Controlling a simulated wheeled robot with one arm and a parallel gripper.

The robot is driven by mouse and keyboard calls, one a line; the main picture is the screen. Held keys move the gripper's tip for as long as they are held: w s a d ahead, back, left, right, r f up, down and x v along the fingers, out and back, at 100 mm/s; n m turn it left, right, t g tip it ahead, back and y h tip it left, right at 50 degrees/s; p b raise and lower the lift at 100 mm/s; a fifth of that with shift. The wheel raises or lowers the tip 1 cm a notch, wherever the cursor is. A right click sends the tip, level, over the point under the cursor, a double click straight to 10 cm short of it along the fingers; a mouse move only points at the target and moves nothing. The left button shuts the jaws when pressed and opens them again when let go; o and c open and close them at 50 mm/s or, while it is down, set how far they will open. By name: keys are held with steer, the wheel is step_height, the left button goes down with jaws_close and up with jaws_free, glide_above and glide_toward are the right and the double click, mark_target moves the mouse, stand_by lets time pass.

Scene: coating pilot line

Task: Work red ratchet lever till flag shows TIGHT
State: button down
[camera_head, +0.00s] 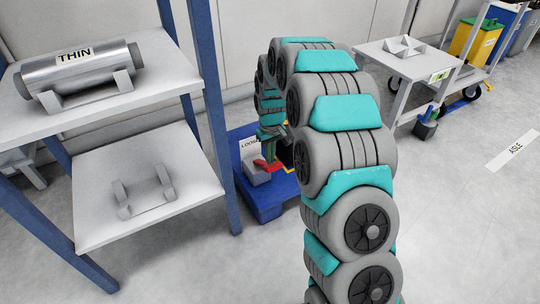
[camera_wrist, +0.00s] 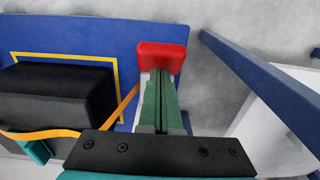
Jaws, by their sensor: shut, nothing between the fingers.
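The red ratchet lever (camera_head: 268,165) sits on a grey block (camera_head: 257,178) on the blue pallet. The white flag (camera_head: 250,144) behind it reads LOOSE, partly cut off by my arm. In the wrist view the lever's red end (camera_wrist: 162,56) lies right at the tips of my gripper (camera_wrist: 159,76). Its green fingers are shut together with nothing between them. I cannot tell whether the tips touch the lever. In the head view my arm hides most of the gripper.
A strapped black case (camera_wrist: 55,100) stands on the blue pallet (camera_wrist: 100,35), with an orange strap (camera_wrist: 40,134). A blue-posted rack (camera_head: 215,110) stands close on the left, holding a roll marked THIN (camera_head: 80,75). A white cart (camera_head: 405,58) stands behind right.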

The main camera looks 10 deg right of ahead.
steer(key=shift+s+f, duration=0.1)
steer(key=shift+f, duration=0.05)
steer(key=shift+s+d+f+t+y+b, duration=0.25)
steer(key=shift+s+f+t+b, duration=0.15)
steer(key=shift+s+f+t, duration=0.3)
steer(key=shift+s+d+f+t+y+b, duration=0.2)
steer(key=shift+s+f+t+b, duration=0.15)
steer(key=shift+s+f+t, duration=0.25)
step_height(320, 180, down, 6)
steer(key=s, duration=0.2)
steer(key=shift+s+d+r, duration=0.15)
steer(key=shift+s+d, duration=0.05)
steer(key=shift+d, duration=0.15)
steer(key=shift+s, duration=0.1)
step_height(320, 180, up, 13)
steer(key=p, duration=0.2)
glide_above(275, 166)
steer(key=s+d, duration=0.2)
steer(key=s, duration=0.6)
steer(key=shift+w+d, duration=0.2)
